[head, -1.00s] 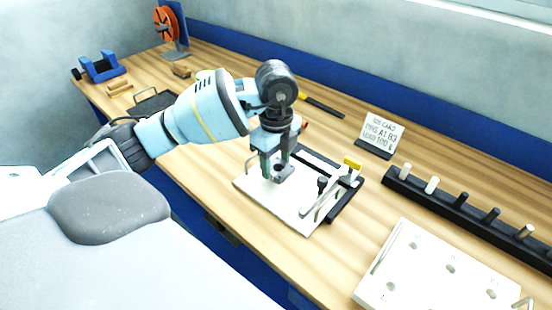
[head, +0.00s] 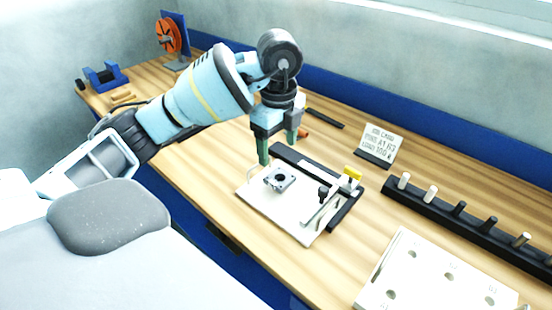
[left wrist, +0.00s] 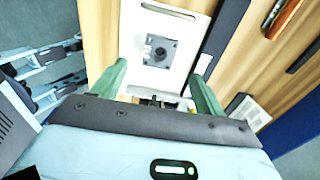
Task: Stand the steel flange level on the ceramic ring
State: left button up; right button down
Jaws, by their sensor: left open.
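The steel flange (head: 281,180), a grey square plate with a dark round centre, rests on the white fixture plate (head: 256,192). It also shows in the left wrist view (left wrist: 170,49), between and beyond the fingers. It looks about level, but I cannot tell its exact tilt. I cannot make out the ceramic ring separately; it may be hidden under the flange. My left gripper (head: 277,150) is open and empty above the flange, its green fingers apart and clear of it. My right gripper is not in view.
A clamp with a yellow grip (head: 352,173) and a black bar (head: 345,211) stand close right of the flange. Farther right are a job card (head: 379,143), a black peg rack (head: 448,211) and a white holed plate (head: 408,258). Bare wood lies in front of the fixture.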

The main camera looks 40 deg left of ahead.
pick_arm(q)
notch_tip(320, 180, up, 4)
jog(key=shift+r+p, duration=0.1)
jog(key=shift+p, duration=0.3)
